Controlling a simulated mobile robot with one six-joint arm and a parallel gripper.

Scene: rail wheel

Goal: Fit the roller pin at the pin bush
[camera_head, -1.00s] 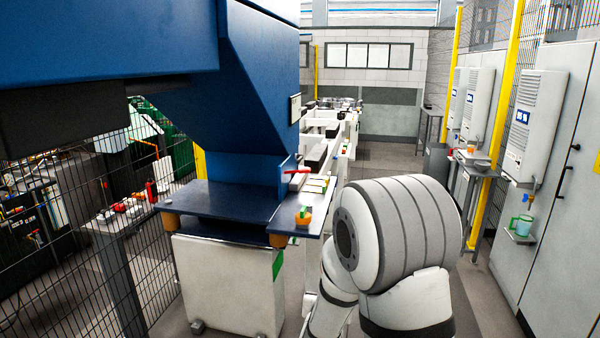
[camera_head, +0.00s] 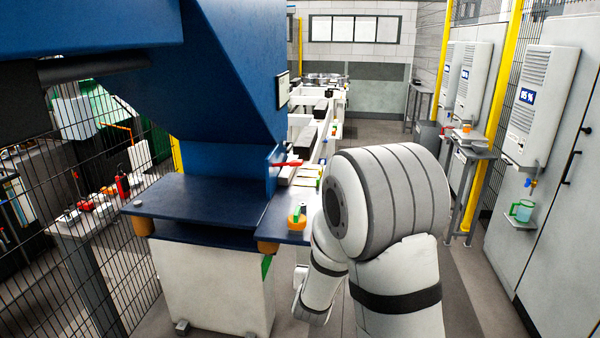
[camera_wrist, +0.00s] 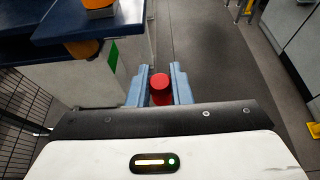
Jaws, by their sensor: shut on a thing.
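My gripper (camera_wrist: 160,86) shows in the wrist view, its two blue-grey fingers shut on a red cylindrical piece with a round top, which I take for the roller pin (camera_wrist: 160,82). Below the pin and fingers is open grey floor, to the right of the blue-topped bench. In the head view the gripper and pin are hidden behind my arm. I cannot make out the pin bush for certain in either view.
The blue bench (camera_head: 205,205) stands left of my arm under a large blue machine frame (camera_head: 235,80). An orange item (camera_head: 297,219) sits on its right side. A wire fence (camera_head: 60,220) is at left. Grey cabinets (camera_head: 560,180) line the right.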

